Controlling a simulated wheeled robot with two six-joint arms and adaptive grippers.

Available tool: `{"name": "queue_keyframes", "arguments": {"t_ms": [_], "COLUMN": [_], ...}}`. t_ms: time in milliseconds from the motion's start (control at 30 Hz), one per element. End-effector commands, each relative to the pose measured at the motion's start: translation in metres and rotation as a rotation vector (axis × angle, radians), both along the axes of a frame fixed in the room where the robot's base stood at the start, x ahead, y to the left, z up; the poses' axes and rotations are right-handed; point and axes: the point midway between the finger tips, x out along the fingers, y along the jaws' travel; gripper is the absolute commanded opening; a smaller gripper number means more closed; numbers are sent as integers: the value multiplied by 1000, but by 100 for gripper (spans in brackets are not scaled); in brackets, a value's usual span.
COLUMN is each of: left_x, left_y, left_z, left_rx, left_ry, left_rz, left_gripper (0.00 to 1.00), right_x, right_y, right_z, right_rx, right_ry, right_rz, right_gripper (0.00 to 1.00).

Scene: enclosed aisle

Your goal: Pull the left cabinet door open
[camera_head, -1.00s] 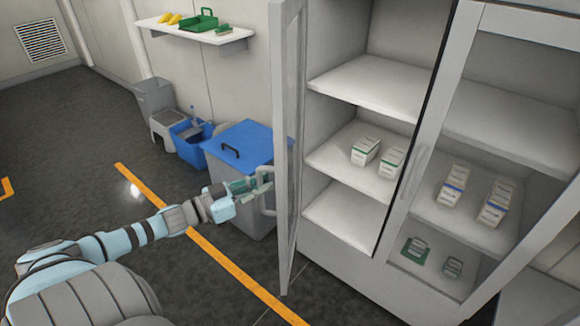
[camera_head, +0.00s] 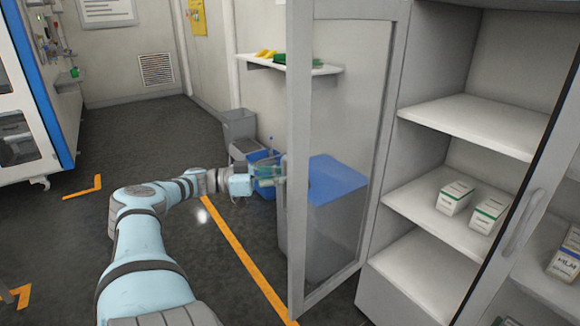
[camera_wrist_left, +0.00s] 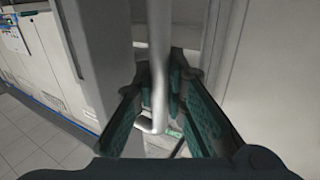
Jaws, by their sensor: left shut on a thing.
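The left cabinet door (camera_head: 299,90) is a grey-framed glass panel. It stands swung well out from the cabinet, showing the open left compartment and its shelves (camera_head: 478,124). My left gripper (camera_head: 275,174) is at the outer side of the door's free edge, at about mid height. In the left wrist view, the teal-padded fingers of this gripper (camera_wrist_left: 160,78) are shut around the vertical metal handle (camera_wrist_left: 159,35). In the head view the handle is largely hidden by the gripper and door frame. My right gripper is not in view.
White boxes (camera_head: 456,198) stand on the middle shelf. The right door's handle (camera_head: 523,222) is at the right. A blue-lidded bin (camera_head: 336,182) stands behind the open door's glass. Grey and blue containers are by the wall. Floor left of the yellow line (camera_head: 240,252) is largely clear.

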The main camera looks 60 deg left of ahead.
Motion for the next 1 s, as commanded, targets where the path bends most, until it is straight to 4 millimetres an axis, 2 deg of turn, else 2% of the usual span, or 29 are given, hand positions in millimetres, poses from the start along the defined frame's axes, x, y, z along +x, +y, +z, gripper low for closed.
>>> {"name": "queue_keyframes", "arguments": {"t_ms": [267,300,400,633,767,933,1000], "left_x": [-1,-1,0,1,-3,-25,-40], "left_y": [0,0,0,-2,0,13,21], "left_z": [-3,-3,-2,-1,-2,-3,-3], "left_rx": [2,2,1,1,-1,3,2], "left_ry": [8,9,6,4,7,12,11], "left_rz": [0,0,-2,-3,-3,-1,1], "left_gripper": [0,17,33,33,33,33,33], "right_x": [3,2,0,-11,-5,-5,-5], "right_y": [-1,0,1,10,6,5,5], "right_z": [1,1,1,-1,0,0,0], "right_rx": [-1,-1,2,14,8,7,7], "right_ry": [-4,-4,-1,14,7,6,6], "right_rz": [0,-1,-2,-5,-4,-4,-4], "right_gripper": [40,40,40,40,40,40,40]}}
